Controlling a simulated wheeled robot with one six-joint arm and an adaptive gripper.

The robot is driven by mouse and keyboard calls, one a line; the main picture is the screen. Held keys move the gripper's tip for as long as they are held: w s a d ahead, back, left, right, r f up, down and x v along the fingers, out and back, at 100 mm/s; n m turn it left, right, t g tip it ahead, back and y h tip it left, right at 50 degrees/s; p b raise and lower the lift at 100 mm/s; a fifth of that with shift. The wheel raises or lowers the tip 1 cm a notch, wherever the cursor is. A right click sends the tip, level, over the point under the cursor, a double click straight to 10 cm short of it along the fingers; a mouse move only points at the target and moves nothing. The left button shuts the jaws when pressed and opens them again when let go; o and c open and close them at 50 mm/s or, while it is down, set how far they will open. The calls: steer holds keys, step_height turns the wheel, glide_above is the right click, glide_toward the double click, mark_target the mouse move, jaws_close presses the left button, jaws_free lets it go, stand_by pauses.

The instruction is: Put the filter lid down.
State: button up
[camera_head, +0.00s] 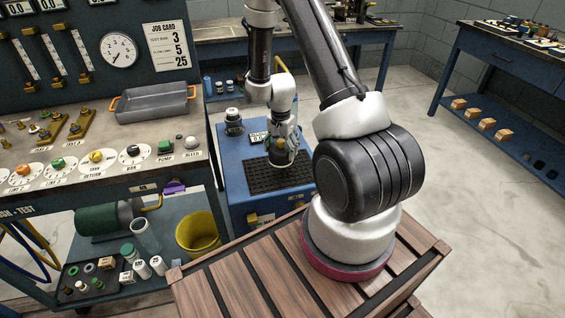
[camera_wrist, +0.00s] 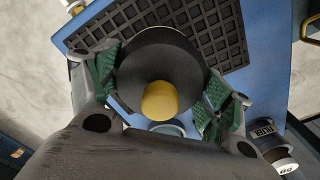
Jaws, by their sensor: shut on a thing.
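The filter lid (camera_wrist: 150,62) is a dark round disc with a yellow knob (camera_wrist: 160,101), seen in the wrist view. My gripper (camera_wrist: 162,84) is shut on it, with a green-padded finger on each side of the disc. In the head view my gripper (camera_head: 284,155) is over the blue cabinet, above or near the black grid mat (camera_head: 262,184). There the lid is small and mostly hidden by the fingers. The mat (camera_wrist: 215,22) lies beyond the lid in the wrist view. I cannot tell the gap between lid and mat.
A teal round thing (camera_wrist: 168,128) is partly hidden under the lid. The test bench (camera_head: 100,150) is on the left, with a yellow bucket (camera_head: 198,234) below. The mat's front looks clear.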

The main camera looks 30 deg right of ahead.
steer(key=shift+f, duration=2.45)
steer(key=shift+f, duration=0.15)
steer(key=o, duration=1.1)
steer(key=shift+o, duration=0.2)
